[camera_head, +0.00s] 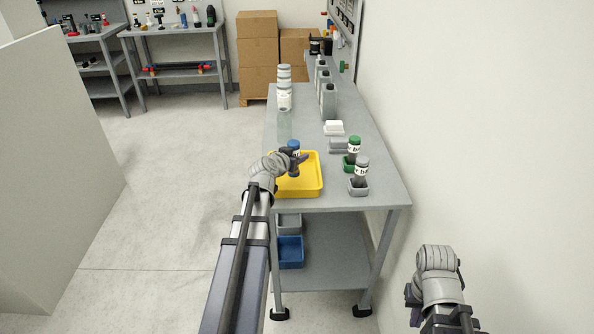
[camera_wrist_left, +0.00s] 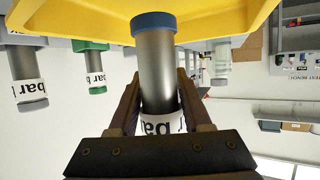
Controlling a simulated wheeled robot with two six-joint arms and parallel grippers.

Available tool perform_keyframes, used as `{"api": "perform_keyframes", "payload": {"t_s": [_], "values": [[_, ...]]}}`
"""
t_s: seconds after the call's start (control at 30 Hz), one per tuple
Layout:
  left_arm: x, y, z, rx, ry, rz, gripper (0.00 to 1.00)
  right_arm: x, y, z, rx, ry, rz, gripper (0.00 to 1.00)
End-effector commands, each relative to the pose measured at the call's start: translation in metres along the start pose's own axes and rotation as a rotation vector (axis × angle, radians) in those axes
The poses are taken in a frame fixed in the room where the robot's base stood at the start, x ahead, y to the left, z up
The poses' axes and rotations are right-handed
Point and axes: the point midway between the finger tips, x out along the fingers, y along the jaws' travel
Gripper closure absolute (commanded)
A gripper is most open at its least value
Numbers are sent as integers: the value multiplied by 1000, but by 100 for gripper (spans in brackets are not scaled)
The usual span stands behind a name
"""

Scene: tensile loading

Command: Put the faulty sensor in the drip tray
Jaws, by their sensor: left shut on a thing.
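My left gripper (camera_head: 297,158) is shut around the middle of a grey cylindrical sensor (camera_wrist_left: 156,60) with a blue end and a white label. The same sensor shows in the head view (camera_head: 294,145), roughly upright over the yellow drip tray (camera_head: 311,190). The wrist view is upside down; there the blue lower end points towards the yellow tray (camera_wrist_left: 245,25). Whether it touches the tray floor cannot be told. The fingers hide part of the sensor. My right gripper (camera_head: 412,302) is at the lower right, away from the table; its jaws are unclear.
A green-capped sensor (camera_head: 354,149) and a grey-capped sensor (camera_head: 361,170) stand in small cups right of the tray. Grey bottles (camera_head: 328,98), white jars (camera_head: 284,95) and white blocks (camera_head: 334,127) stand farther back. A wall borders the table's right side.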

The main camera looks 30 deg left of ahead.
Motion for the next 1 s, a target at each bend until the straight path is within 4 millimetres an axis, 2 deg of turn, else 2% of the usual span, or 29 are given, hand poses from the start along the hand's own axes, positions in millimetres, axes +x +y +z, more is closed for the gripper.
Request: {"api": "perform_keyframes", "payload": {"t_s": [0.17, 0.4, 0.83, 0.87, 1.0], "values": [[4, 0, 9, 0, 0, 0, 100, 10, -1, -1, 0, 0, 0, 100], [14, 0, 35, 0, 0, 0, 100, 37, -4, -2, 0, 0, 0, 100], [15, 0, 37, 0, 0, 0, 100, 40, -4, -2, -1, 0, 0, 100], [15, 0, 37, 0, 0, 0, 50, 40, -4, -2, -1, 0, 0, 100], [15, 0, 36, 0, 0, 0, 34, 39, -4, -2, -1, 0, 0, 100]]}}
